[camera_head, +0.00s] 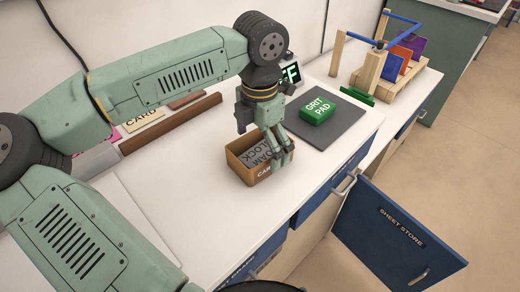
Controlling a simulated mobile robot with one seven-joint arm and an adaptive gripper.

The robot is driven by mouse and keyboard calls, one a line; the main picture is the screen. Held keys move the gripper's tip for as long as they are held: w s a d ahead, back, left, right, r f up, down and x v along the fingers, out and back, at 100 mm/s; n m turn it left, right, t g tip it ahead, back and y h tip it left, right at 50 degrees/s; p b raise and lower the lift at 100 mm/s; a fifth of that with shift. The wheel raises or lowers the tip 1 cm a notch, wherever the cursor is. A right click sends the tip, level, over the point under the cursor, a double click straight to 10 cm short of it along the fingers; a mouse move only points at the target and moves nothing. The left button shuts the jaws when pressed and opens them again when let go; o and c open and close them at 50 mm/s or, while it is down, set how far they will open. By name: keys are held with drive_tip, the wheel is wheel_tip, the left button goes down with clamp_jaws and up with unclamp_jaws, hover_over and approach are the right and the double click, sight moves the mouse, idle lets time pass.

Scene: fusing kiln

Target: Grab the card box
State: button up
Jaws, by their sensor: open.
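The card box (238,166) is a small open-topped brown box on the white worktop, with "CAR" readable on its front. A grey block (262,154) marked "OAM" and "LOCK" sits inside it, its label partly covered. My gripper (283,158) points down over the right part of the box, with its fingers apart. The fingers hide part of the box's right side and the block. I cannot tell whether a finger touches the box wall.
A green grit pad (318,110) lies on a dark mat (341,128) to the right. A wooden rack (394,88) with coloured sheets stands further back. A brown bar (172,123) lies to the left. The blue sheet store door (395,235) hangs open at the front right.

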drive_tip(key=shift+f, duration=0.55)
drive_tip(key=shift+c, duration=0.5)
drive_tip(key=c, duration=1.2)
drive_tip(key=shift+o, duration=0.2)
